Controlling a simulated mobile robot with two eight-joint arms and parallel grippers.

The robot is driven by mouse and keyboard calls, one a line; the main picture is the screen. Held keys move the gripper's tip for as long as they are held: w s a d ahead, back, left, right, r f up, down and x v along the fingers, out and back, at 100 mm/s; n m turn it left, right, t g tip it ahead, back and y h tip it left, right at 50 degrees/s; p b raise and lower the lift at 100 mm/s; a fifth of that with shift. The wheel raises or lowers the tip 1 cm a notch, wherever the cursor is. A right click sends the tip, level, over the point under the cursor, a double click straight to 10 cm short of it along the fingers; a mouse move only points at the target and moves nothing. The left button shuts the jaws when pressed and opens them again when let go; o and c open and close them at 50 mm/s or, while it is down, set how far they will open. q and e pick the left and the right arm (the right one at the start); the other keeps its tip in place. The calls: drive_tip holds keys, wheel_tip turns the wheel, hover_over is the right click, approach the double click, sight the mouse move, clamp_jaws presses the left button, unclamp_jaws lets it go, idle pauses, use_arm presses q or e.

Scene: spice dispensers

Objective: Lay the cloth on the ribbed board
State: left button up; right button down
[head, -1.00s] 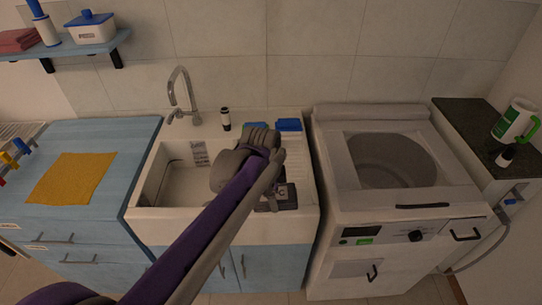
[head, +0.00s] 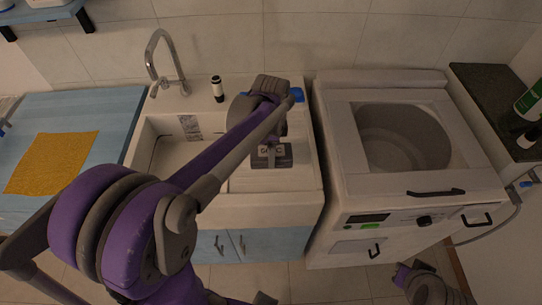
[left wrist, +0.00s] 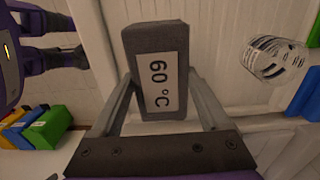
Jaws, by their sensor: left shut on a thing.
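A mustard-yellow cloth (head: 52,162) lies flat on the blue cabinet top left of the sink in the head view. The pale ribbed board (head: 302,150) is at the right of the sink, partly hidden by my left arm; its grooves also show in the left wrist view (left wrist: 222,45). My left gripper (head: 270,130) is over the ribbed side, away from the cloth. It is shut on a dark grey block (head: 271,158) with a white label; in the left wrist view the block (left wrist: 158,45) reads "60 °C" between the fingers. My right gripper cannot be made out.
The sink basin (head: 165,155) has a tall curved tap (head: 152,55). A small black-and-white bottle (head: 218,90) stands at its back, and a blue item (head: 292,95) lies behind the ribbed board. A washing machine (head: 350,185) stands close on the right.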

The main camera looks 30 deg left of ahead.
use_arm(q)
drive_tip(key=shift+f, duration=2.45)
